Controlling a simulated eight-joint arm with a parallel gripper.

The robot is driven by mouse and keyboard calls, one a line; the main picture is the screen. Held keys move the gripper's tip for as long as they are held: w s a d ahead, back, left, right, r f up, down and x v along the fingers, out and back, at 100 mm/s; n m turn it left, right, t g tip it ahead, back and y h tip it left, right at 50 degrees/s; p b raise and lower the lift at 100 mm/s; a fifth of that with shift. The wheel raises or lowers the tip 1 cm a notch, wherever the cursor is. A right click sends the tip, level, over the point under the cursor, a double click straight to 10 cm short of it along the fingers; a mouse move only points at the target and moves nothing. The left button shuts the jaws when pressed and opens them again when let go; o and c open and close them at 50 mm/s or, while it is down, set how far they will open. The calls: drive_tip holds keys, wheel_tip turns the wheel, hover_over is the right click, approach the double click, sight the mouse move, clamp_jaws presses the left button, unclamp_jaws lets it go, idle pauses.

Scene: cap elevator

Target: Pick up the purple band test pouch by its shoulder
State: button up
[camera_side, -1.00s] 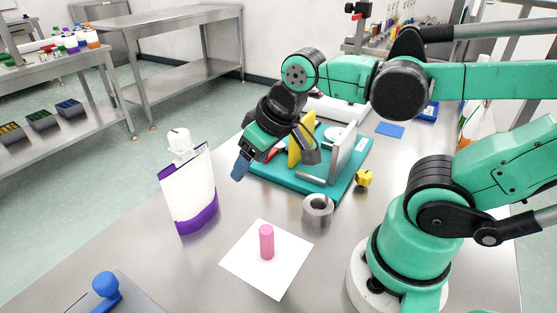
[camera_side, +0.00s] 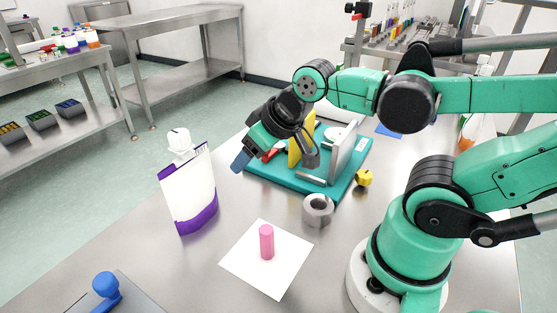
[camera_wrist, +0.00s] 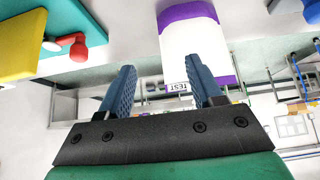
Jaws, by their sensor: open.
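The pouch (camera_side: 186,188) is white with a purple band along its lower end and a white cap on top. It stands upright on the metal table at left of centre in the side view. In the wrist view the pouch (camera_wrist: 195,42) appears upside down, with its TEST label showing between the fingers. My gripper (camera_side: 239,161) is in the air to the right of the pouch, near its top end, and apart from it. In the wrist view my gripper (camera_wrist: 163,80) has its two blue fingers spread, with nothing held. The cap is not visible there.
A teal board (camera_side: 352,170) with a yellow plate (camera_side: 294,152) and other parts lies right of my gripper. A blue knob (camera_side: 106,284) is front left.

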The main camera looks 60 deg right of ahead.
wheel_tip(320, 180, up, 9)
drive_tip(key=m+g, duration=0.6)
drive_tip(key=m, duration=1.1)
hover_over(170, 167)
drive_tip(key=shift+t, duration=0.3)
drive_tip(key=shift+f, duration=4.75)
clamp_jaws()
